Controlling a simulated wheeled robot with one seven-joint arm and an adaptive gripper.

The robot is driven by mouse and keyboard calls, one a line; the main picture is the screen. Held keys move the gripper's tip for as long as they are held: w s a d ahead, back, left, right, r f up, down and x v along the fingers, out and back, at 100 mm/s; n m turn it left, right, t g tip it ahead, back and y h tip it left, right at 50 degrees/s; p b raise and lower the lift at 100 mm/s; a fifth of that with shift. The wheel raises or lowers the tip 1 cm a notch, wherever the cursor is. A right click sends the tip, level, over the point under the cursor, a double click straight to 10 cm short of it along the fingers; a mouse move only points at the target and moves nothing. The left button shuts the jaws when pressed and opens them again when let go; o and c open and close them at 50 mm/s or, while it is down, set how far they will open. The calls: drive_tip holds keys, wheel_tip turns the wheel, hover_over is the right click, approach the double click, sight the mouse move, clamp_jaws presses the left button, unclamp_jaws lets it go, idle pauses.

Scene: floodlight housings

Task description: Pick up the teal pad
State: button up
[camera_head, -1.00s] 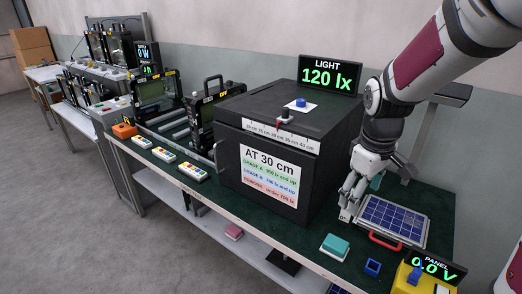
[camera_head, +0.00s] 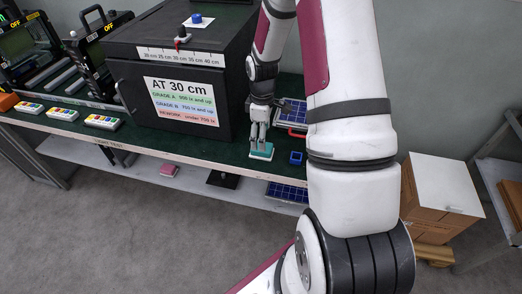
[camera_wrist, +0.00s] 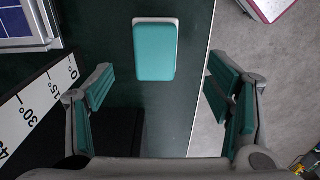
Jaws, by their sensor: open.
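The teal pad (camera_head: 262,151) lies on a white base on the dark green bench top, close to the front edge. In the wrist view the teal pad (camera_wrist: 155,52) is near the top centre, its white rim showing, with nothing on it. My gripper (camera_head: 260,137) points down at the pad and partly covers it in the head view. In the wrist view my gripper (camera_wrist: 163,88) is open and empty, with teal-lined fingers on either side of the pad's lower end. The gap in height between fingertips and pad is hard to judge.
The large black box (camera_head: 170,85) stands left of my gripper. A blue open frame (camera_head: 297,157) and a solar panel (camera_head: 292,113) lie to the right. A scale strip (camera_wrist: 35,105) shows at left in the wrist view. A pink pad (camera_head: 169,170) is on the lower shelf.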

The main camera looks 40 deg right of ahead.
drive_tip(key=shift+w+d+f, duration=0.1)
drive_tip(key=shift+w+f, duration=0.05)
drive_tip(key=shift+f, duration=1.6)
drive_tip(key=shift+w+d+f, duration=0.1)
drive_tip(key=shift+f, duration=1.65)
drive_tip(key=c, duration=1.4)
drive_tip(key=shift+o, duration=0.2)
drive_tip(key=shift+r, duration=0.1)
drive_tip(key=shift+r, duration=0.4)
drive_tip(key=r, duration=0.3)
drive_tip(key=shift+s, duration=0.2)
drive_tip(key=s+a, duration=0.2)
drive_tip(key=s, duration=0.5)
drive_tip(key=s+a+r, duration=0.1)
drive_tip(key=s+a, duration=0.1)
drive_tip(key=s, duration=0.6)
drive_tip(key=shift+a, duration=0.25)
